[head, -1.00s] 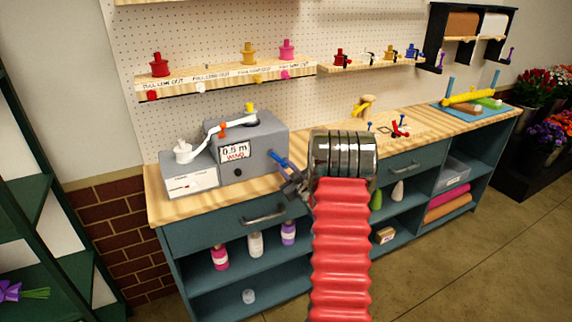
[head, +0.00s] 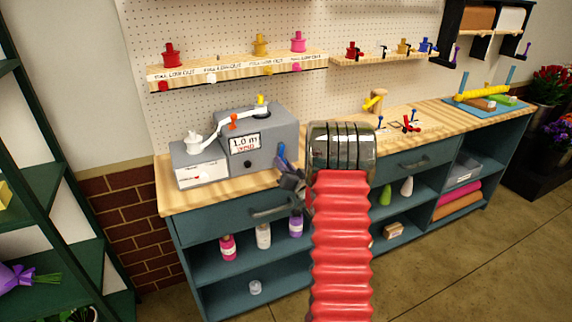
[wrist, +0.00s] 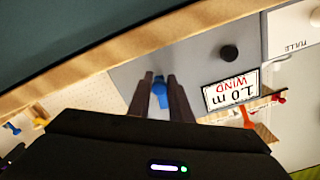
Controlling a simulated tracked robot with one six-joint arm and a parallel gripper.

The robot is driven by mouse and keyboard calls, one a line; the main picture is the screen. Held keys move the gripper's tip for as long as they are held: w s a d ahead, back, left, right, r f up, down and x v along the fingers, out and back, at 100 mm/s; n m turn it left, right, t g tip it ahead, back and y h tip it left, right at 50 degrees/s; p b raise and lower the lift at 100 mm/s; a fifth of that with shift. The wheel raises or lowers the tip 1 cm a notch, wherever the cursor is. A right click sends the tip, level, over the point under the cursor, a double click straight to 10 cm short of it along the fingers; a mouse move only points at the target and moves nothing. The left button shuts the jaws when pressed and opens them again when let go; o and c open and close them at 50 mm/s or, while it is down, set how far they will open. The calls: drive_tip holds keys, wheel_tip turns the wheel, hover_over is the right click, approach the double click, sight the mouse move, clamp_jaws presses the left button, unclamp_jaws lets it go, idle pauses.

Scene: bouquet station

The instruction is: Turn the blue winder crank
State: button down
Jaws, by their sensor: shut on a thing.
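The grey winder (head: 257,130) stands on the left part of the wooden bench top, with a white ribbon path and an orange clip over it. Its sign (head: 244,143) reads "1.0 m WIND"; the sign also shows upside down in the wrist view (wrist: 232,91). The blue crank (head: 282,155) sticks out at the winder's right front. My gripper (head: 288,176) is at the crank, partly hidden by my arm. In the wrist view its two dark fingers (wrist: 167,97) are shut on the blue crank handle (wrist: 159,88).
A shelf (head: 240,72) of coloured spools hangs behind the winder, and a second shelf (head: 385,59) hangs to its right. A wooden stand (head: 376,101) and small coloured cranks lie right of my arm. A drawer handle (head: 270,212) juts out below the gripper.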

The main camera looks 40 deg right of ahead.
drive_tip(key=shift+w+a+m, duration=0.1)
drive_tip(key=shift+a+m, duration=0.15)
drive_tip(key=shift+m, duration=0.4)
drive_tip(key=shift+a+m, duration=0.2)
drive_tip(key=shift+m, duration=0.45)
drive_tip(key=c, duration=1.6)
unclamp_jaws()
drive_tip(key=shift+r, duration=0.1)
drive_tip(key=v, duration=1.3)
drive_tip(key=shift+s+a, duration=0.2)
drive_tip(key=shift+s, duration=0.1)
